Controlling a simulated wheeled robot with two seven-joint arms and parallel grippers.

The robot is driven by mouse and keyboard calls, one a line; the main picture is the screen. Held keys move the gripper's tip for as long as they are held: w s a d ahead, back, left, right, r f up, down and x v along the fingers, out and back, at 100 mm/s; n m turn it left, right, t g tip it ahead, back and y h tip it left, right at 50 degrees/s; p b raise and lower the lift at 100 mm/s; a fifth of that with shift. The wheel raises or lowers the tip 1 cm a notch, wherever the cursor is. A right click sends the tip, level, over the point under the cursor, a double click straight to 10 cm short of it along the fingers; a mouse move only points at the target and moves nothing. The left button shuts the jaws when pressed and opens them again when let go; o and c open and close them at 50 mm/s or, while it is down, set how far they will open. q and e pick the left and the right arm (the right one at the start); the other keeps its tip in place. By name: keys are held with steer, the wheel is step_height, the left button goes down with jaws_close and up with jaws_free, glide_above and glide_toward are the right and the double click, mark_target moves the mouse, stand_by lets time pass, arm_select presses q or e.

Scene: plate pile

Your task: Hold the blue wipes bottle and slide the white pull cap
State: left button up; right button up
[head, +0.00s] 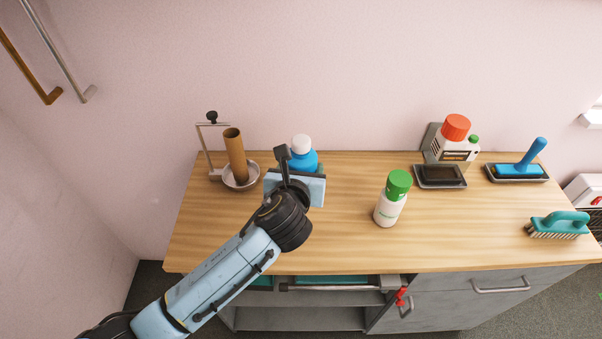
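The blue wipes bottle (305,160) stands upright near the back edge of the wooden table, left of the middle. Its white pull cap (301,142) shows on top. My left gripper (284,160) is in front of the bottle, overlapping its lower and left part in the picture. A dark finger points up beside the bottle's left side. I cannot tell whether it touches the bottle, or whether the gripper is open or shut. The lower part of the bottle is hidden behind the gripper. My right gripper is not in view.
A white green-capped bottle (390,199) stands to the right. An orange-capped container (456,138), black tray (440,184), blue-handled tool (524,165) and teal brush (560,224) are further right. The table's front middle (340,250) is clear.

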arm_select(q)
step_height(320, 180, down, 7)
steer(key=b, duration=0.5)
steer(key=shift+f, duration=0.15)
steer(key=shift+f+b, duration=1.15)
steer(key=shift+b, duration=0.3)
steer(key=shift+f, duration=0.15)
